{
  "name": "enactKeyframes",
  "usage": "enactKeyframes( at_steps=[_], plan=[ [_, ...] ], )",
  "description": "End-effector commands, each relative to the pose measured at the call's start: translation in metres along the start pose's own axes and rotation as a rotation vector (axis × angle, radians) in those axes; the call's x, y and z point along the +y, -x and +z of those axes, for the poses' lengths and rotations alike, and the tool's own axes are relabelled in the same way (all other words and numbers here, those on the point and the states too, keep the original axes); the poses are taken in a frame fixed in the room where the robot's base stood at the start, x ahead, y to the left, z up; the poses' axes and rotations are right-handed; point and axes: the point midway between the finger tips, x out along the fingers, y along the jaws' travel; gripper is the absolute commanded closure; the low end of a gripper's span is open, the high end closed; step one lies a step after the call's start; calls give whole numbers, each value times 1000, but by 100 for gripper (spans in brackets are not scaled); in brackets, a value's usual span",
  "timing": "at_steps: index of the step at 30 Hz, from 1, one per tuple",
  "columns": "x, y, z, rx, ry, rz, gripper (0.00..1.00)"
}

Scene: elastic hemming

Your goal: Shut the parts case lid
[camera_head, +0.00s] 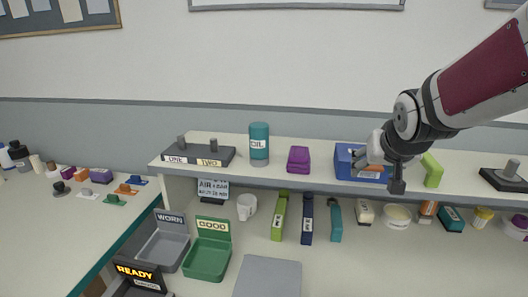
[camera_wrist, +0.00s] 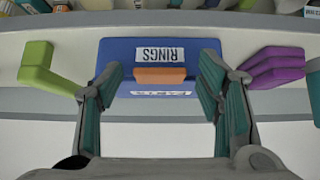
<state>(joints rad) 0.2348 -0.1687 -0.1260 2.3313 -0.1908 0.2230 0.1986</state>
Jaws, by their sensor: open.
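A blue case (camera_head: 345,158) sits on the raised shelf, partly hidden behind my gripper (camera_head: 378,170). In the wrist view the blue case (camera_wrist: 190,49) shows a white label reading RINGS and a second, upside-down label that is hard to read, perhaps PARTS. An orange block, perhaps a handle or latch (camera_wrist: 160,76), lies between the labels. My gripper (camera_wrist: 163,82) is open and empty, with one finger on each side of the orange part. I cannot tell whether the fingers touch the case, or how far its lid is open.
On the shelf, a lime-green angled piece (camera_head: 433,170) and a purple block (camera_head: 299,160) flank the case. An oil can (camera_head: 259,144) stands further left. Several tools and tubs line the bench below the shelf. A green bin (camera_head: 207,260) and a grey bin (camera_head: 172,246) stand at lower left.

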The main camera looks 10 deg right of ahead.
Motion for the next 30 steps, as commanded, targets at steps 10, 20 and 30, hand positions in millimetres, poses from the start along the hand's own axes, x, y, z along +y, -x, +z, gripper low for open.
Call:
enactKeyframes(
  at_steps=[10, 20, 30],
  plan=[
    [0, 37, -2, 8, -1, -1, 40],
    [0, 97, 0, 4, 0, -1, 40],
    [0, 120, 1, -1, 0, 0, 40]
  ],
)
